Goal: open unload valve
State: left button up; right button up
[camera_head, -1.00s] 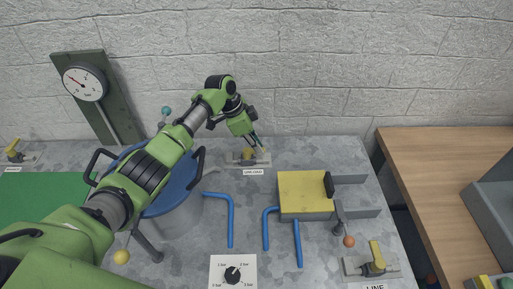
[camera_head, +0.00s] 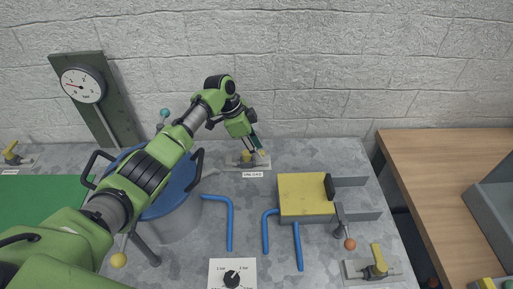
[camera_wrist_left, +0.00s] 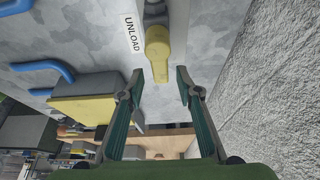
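The unload valve, labelled UNLOAD, sits at the back of the grey bench. Its yellow handle (camera_head: 247,156) shows in the head view, partly hidden by my left gripper (camera_head: 259,149). In the left wrist view the yellow handle (camera_wrist_left: 158,48) points toward my left gripper (camera_wrist_left: 159,84). The two green fingers are apart, one on each side of the handle's line. The handle's end lies near the gap between the fingertips, and I see no contact. The UNLOAD label (camera_wrist_left: 132,34) lies beside the valve. My right gripper is not in view.
A blue-lidded vessel (camera_head: 178,194) stands under my left arm. Blue pipes (camera_head: 230,222) and a yellow-topped block (camera_head: 304,196) lie in front of the valve. Another yellow-handled valve (camera_head: 378,258) is at front right. A white wall (camera_head: 300,70) stands close behind.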

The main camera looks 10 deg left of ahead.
aim_at(243, 152)
pick_arm(q)
jog(key=v, duration=1.2)
dwell(0.3)
